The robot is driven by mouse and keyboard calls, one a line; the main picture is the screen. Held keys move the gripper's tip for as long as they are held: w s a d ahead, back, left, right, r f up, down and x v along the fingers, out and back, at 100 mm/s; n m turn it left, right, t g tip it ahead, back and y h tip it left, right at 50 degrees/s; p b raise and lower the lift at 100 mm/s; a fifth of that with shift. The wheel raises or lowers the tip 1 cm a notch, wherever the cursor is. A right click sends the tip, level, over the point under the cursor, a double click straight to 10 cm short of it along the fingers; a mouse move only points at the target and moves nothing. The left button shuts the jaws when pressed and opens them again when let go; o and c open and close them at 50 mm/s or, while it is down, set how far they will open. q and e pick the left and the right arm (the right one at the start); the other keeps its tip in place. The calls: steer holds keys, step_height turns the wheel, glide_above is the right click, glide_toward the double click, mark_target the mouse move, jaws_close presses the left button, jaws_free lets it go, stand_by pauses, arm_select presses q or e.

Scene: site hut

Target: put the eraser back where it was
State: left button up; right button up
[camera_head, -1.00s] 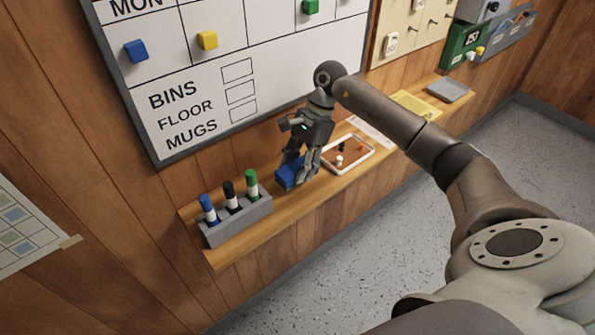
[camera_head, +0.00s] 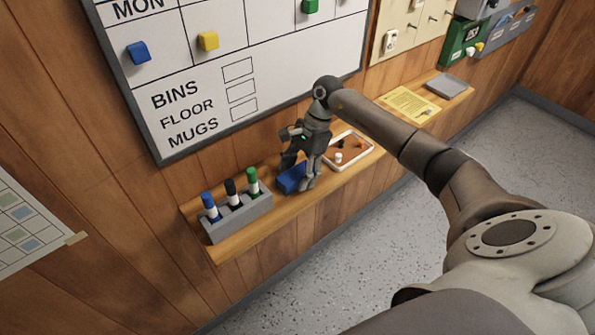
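The blue eraser (camera_head: 291,179) lies on the wooden ledge (camera_head: 232,240) below the whiteboard, between the pen holder and the white-rimmed tray. My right gripper (camera_head: 297,174) points down at the eraser. Its fingers look spread, one at the back by the wall and one in front of the eraser's right end, which they partly hide. Whether a finger touches the eraser I cannot tell. My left gripper is not in view.
A grey holder (camera_head: 240,219) with blue, black and green markers stands at the ledge's left end. The white-rimmed tray (camera_head: 350,163) with small pieces lies close right of the gripper. Farther right are a yellow sheet (camera_head: 410,104) and a grey flat item (camera_head: 447,86).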

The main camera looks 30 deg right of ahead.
steer(key=shift+r, duration=0.15)
steer(key=shift+d+r, duration=0.15)
steer(key=shift+r, duration=0.05)
steer(key=b+v, duration=0.3)
steer(key=v, duration=0.8)
steer(key=shift+r+b, duration=0.3)
steer(key=shift+b, duration=0.05)
